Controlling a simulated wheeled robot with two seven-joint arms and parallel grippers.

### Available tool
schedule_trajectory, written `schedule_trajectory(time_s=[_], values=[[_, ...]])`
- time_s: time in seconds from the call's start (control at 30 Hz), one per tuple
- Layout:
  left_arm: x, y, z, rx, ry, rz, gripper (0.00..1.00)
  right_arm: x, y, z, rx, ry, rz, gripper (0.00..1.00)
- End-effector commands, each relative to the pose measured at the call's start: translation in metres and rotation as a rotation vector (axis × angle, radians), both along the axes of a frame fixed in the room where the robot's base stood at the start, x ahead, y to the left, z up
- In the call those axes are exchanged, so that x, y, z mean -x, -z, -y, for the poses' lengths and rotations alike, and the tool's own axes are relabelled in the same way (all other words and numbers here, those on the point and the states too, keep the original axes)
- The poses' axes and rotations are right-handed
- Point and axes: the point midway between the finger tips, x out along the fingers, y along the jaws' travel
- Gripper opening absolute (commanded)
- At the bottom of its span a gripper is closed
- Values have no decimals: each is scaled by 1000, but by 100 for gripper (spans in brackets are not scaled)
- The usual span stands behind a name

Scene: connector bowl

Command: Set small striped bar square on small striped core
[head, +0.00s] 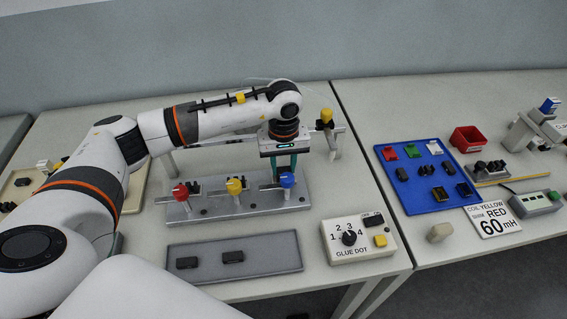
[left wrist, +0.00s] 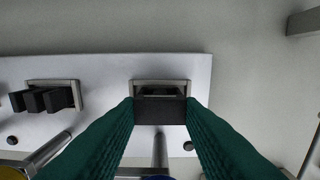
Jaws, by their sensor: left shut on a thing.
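My left gripper (head: 284,172) is over the right end of the grey fixture plate (head: 240,206), by the blue-handled clamp (head: 287,180). In the left wrist view its green fingers (left wrist: 160,112) are shut on a dark bar (left wrist: 160,109). The bar lies level across the near side of a metal-framed nest (left wrist: 160,83), with dark core parts partly showing behind it. I cannot tell whether the bar touches the core, and no stripes are legible. Another dark, pronged core (left wrist: 48,100) sits in the nest to the left. My right gripper is not in view.
Red (head: 180,192) and yellow (head: 234,186) clamp handles stand left of the gripper. A grey tray (head: 270,264) in front holds two dark bars. A glue dot control box (head: 357,241) stands right of it. A blue tray (head: 428,160) of parts lies on the right table.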

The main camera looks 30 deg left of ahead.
Motion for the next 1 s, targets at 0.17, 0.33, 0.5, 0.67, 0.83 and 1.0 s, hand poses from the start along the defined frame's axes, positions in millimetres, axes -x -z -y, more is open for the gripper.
schedule_trajectory(time_s=[0.17,0.33,0.5,0.67,0.83,1.0], values=[[0,1,0,0,0,0,11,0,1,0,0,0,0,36],[0,1,0,0,0,0,39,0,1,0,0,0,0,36],[0,1,0,0,0,0,59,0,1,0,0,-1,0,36],[0,1,0,0,0,0,59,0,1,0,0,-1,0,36],[-1,-5,0,0,0,2,59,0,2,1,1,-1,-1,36],[-1,-32,0,0,1,6,59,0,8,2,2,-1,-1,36]])
